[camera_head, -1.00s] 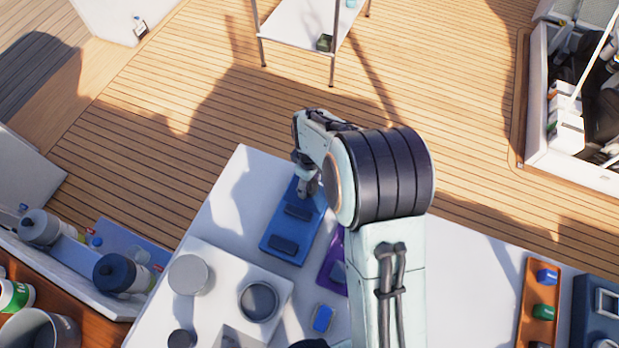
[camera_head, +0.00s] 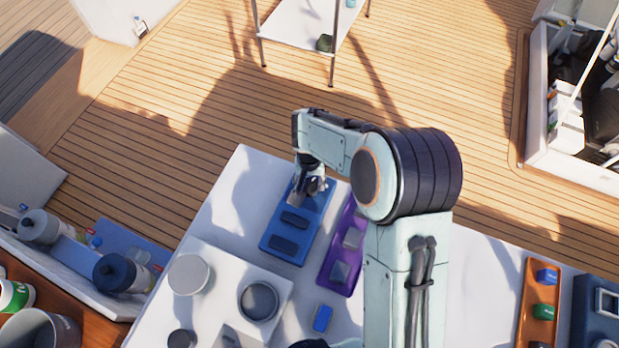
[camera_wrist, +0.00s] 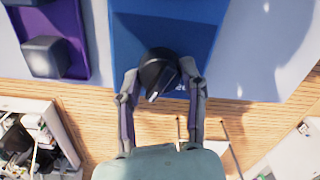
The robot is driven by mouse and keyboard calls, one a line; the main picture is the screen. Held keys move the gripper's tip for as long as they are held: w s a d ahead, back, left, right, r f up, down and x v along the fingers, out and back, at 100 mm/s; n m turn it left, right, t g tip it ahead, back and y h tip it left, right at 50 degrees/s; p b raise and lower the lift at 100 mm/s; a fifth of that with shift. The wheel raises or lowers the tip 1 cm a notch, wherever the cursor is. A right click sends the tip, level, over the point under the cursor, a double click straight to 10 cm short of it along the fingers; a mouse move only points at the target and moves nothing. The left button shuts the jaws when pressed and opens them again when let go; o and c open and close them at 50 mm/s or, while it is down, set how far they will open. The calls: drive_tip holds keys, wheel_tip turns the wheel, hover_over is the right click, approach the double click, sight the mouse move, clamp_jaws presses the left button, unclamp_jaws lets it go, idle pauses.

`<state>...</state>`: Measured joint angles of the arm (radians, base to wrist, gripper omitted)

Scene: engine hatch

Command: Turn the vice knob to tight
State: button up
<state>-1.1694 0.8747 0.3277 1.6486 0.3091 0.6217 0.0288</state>
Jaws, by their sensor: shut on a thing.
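The blue vice base (camera_head: 290,249) lies on the white table with two dark blue blocks on it. At its far end is a dark round knob (camera_wrist: 157,72) with a raised grip bar and a light mark. My gripper (camera_head: 314,186) is over that far end, pointing down. In the wrist view my gripper (camera_wrist: 161,84) has one finger on each side of the knob and is shut on it. Some white lettering beside the knob is partly covered by a finger.
A purple tray (camera_head: 331,275) with grey blocks lies just right of the blue base. A white raised block (camera_head: 222,277) with round lids stands to the front left. An orange tray (camera_head: 537,310) is at the far right. The table between is mostly clear.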

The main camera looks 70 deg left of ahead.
sight(310, 183)
drive_tip(key=shift+f+m, duration=0.1)
drive_tip(key=shift+m, duration=1.2)
drive_tip(key=o, duration=1.2)
drive_tip(key=shift+c, duration=0.2)
wheel_tip(310, 183, up, 12)
